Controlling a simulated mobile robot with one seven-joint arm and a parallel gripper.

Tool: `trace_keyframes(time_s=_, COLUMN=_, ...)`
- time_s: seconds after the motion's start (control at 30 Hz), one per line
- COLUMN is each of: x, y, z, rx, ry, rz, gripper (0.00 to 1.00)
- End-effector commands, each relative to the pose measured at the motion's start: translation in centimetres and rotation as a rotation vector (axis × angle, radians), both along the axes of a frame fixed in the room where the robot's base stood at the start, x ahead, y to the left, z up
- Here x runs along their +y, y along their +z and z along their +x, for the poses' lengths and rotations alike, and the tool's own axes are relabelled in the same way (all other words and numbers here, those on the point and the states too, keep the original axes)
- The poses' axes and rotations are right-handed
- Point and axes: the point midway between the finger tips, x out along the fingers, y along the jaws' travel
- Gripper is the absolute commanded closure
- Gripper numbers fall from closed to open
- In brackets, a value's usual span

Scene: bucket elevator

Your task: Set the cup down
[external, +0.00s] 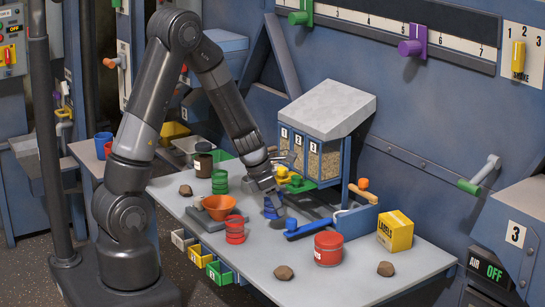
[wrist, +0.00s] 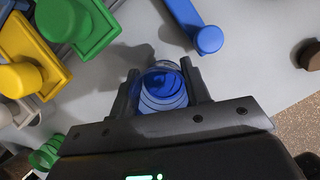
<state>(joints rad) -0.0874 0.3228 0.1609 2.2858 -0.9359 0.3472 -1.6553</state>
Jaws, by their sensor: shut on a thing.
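A blue ringed cup (wrist: 162,90) is between the two fingers of my gripper (wrist: 163,82) in the wrist view. The fingers are shut on its sides, and I look down at it from above. In the external view my gripper (external: 268,196) is low over the grey table (external: 330,272), with the blue cup (external: 271,208) at its tip. I cannot tell whether the cup's bottom touches the table. The cup is partly hidden by the fingers.
A blue-handled lever (external: 309,227) lies just right of the cup. Green cups (external: 220,182), an orange funnel (external: 218,206) and red ringed cups (external: 235,230) stand left. A red can (external: 328,248) and yellow labels box (external: 395,231) stand right. The hopper (external: 318,140) is behind.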

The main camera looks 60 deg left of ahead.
Motion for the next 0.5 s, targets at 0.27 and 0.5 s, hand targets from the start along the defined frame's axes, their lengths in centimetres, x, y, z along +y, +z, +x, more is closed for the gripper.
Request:
trace_keyframes(time_s=0.27, x=-3.7, y=2.5, z=-1.4, rx=-0.003, ry=-0.004, rz=0.002, gripper=0.82)
trace_keyframes(time_s=0.5, x=-6.5, y=4.2, z=-2.6, rx=-0.004, ry=-0.005, rz=0.001, gripper=0.82)
